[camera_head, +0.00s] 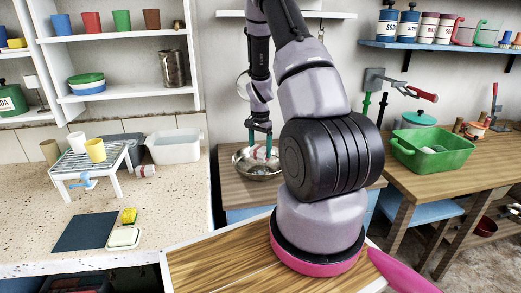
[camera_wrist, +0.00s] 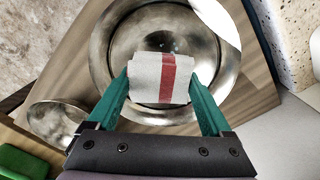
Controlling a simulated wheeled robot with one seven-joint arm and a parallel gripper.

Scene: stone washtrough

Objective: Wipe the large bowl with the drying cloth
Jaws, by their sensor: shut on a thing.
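The large bowl (camera_wrist: 106,52) is a wide metal bowl on the wooden counter. In the head view the bowl (camera_head: 238,163) stands behind my arm, partly hidden by it. The drying cloth (camera_wrist: 145,78) is a white folded cloth with a red stripe; it also shows in the head view (camera_head: 259,153). My gripper (camera_wrist: 160,86) is shut on the cloth and holds it over the inside of the bowl. Whether the cloth touches the bowl's surface I cannot tell. A few light specks show inside the bowl above the cloth.
A smaller metal bowl (camera_wrist: 57,118) is beside the large one. A green tub (camera_head: 446,150) stands on the right counter. At left are a rack with cups (camera_head: 88,166), a white basin (camera_head: 175,147), a rolled cloth (camera_head: 145,171), a yellow sponge (camera_head: 129,216) and a dark mat (camera_head: 86,232).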

